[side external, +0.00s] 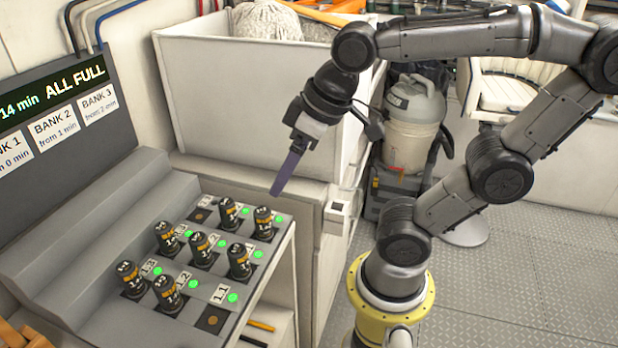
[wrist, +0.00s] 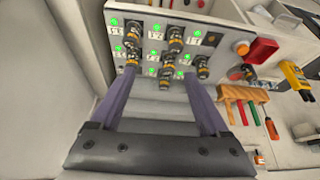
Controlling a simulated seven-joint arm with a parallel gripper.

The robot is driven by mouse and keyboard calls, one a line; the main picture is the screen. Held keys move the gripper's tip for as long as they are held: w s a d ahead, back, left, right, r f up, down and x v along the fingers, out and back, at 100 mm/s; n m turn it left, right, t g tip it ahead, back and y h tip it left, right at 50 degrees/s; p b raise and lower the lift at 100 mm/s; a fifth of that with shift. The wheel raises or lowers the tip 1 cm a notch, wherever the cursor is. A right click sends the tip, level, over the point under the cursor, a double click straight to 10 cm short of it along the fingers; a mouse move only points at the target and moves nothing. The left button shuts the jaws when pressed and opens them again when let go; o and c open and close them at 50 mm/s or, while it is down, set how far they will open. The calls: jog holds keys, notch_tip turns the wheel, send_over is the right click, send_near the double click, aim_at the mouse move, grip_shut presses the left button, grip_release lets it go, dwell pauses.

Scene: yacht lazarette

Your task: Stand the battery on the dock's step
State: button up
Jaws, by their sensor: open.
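Several black batteries with yellow bands stand upright in the dock; one is at the right of the group (side external: 239,262), and one shows in the wrist view (wrist: 175,38). The grey dock (side external: 105,312) has numbered labels and green lights beside its sockets. The front socket by label 1.1 (side external: 212,319) and a rear socket (side external: 200,215) are empty. The dock's bare grey step (side external: 85,232) runs behind the sockets and also shows between my fingers in the wrist view (wrist: 160,107). My gripper (side external: 277,190) is open and empty, above the batteries' far right side.
A screen (side external: 60,110) behind the dock reads "ALL FULL", "14 min", and lists BANK 1 from 0 min, BANK 2 from 1 min and BANK 3. A white bin (side external: 225,95) stands close behind my gripper.

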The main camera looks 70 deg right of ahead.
jog(key=shift+o, duration=0.5)
jog(key=shift+m+t, duration=0.3)
jog(key=s, duration=0.1)
jog(key=s+d+f, duration=0.1)
jog(key=s+f, duration=0.1)
jog(key=shift+s+d+f, duration=0.25)
jog(key=shift+s+d, duration=0.05)
